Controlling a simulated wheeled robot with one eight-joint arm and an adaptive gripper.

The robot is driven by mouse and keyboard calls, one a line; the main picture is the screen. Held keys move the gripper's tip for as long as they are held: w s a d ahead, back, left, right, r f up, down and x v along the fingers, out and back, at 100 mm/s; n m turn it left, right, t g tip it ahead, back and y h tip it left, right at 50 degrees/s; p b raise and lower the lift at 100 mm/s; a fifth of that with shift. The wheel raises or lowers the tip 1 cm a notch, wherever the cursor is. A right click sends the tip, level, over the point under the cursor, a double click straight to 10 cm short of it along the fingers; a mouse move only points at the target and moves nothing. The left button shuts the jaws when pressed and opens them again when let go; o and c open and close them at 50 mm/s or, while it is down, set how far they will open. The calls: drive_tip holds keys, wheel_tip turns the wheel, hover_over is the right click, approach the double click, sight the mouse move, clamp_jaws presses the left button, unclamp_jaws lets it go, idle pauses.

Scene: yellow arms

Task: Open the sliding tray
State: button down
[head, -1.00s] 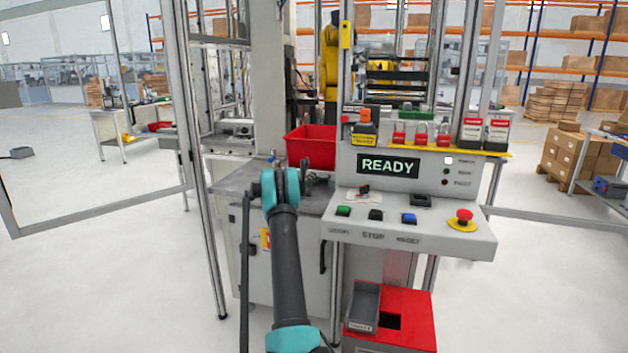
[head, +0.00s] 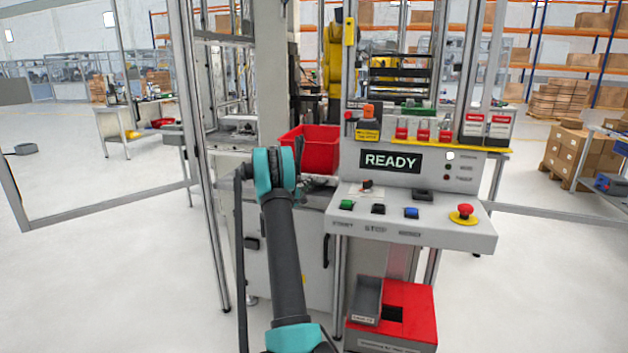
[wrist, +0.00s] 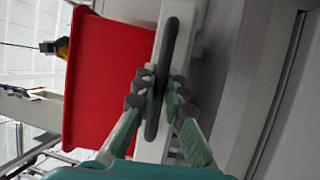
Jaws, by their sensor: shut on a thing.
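The wrist view shows the sliding tray's pale front (wrist: 158,148) with a long dark handle (wrist: 169,48) on it. My gripper (wrist: 157,94) is shut on this handle, with fingers on both sides. A red bin (wrist: 105,75) is directly behind the pale front. In the head view the red bin (head: 318,150) sits on the machine left of the control panel. There my arm's teal wrist covers most of the gripper and the handle, and the tray itself is mostly hidden.
The control panel (head: 450,222) with buttons and a red emergency stop (head: 464,211) juts out right of my arm. A red box (head: 412,300) with a grey chute stands below it. A framed door (head: 100,205) stands open at left. The floor at left is clear.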

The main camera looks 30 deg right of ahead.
drive_tip(key=s+a, duration=0.9)
drive_tip(key=a, duration=0.2)
drive_tip(key=shift+s, duration=0.1)
drive_tip(key=c, duration=1.6)
unclamp_jaws()
drive_tip(key=shift+o, duration=0.2)
drive_tip(key=v, duration=1.2)
